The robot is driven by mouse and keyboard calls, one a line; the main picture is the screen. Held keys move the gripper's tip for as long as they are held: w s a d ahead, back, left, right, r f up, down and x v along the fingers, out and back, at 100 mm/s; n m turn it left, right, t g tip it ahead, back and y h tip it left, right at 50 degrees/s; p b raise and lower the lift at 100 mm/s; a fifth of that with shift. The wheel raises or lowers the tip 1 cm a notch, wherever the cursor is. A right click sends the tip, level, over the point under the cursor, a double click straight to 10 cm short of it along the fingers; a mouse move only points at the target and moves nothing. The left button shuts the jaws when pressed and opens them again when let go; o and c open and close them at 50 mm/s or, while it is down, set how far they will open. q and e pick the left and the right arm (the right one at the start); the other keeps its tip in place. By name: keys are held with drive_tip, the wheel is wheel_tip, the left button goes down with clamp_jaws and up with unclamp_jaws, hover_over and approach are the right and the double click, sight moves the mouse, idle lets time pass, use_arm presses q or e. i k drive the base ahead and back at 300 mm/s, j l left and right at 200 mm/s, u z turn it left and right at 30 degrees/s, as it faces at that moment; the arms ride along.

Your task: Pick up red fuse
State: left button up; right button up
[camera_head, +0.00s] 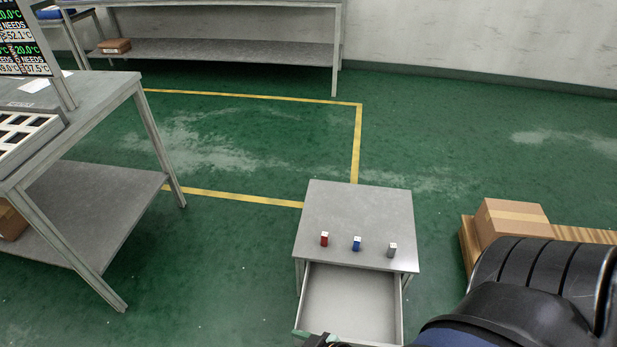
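The red fuse (324,240) is a small upright block with a pale top. It stands on the grey top of a small cabinet (352,205), near the front edge and left of the other two fuses. My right arm comes in from the lower right. A dark tip, likely of my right gripper (320,341), shows at the bottom edge by the drawer front, below and apart from the red fuse. Most of it is cut off, so its opening cannot be seen. My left gripper is not in view.
A blue fuse (356,243) and a grey fuse (392,250) stand right of the red one. The cabinet's empty drawer (350,298) is pulled out. A workbench (100,95) stands left. A cardboard box (512,220) sits on a pallet at right. Green floor behind the cabinet is clear.

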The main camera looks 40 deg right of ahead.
sight(325, 235)
drive_tip(key=i+j+z, duration=0.1)
drive_tip(key=i+j, duration=0.5)
drive_tip(key=j, duration=0.25)
drive_tip(key=i+z, duration=0.5)
drive_tip(key=i+j+z, duration=0.25)
drive_tip(key=i+z, duration=0.5)
drive_tip(key=z, duration=0.2)
drive_tip(key=i+z, duration=0.25)
drive_tip(key=z, duration=0.2)
drive_tip(key=i+j+z, duration=0.2)
drive_tip(key=z, duration=0.25)
drive_tip(key=i+j+z, duration=0.2)
drive_tip(key=z, duration=0.25)
drive_tip(key=i+j+z, duration=0.15)
drive_tip(key=j+z, duration=0.2)
drive_tip(key=z, duration=0.15)
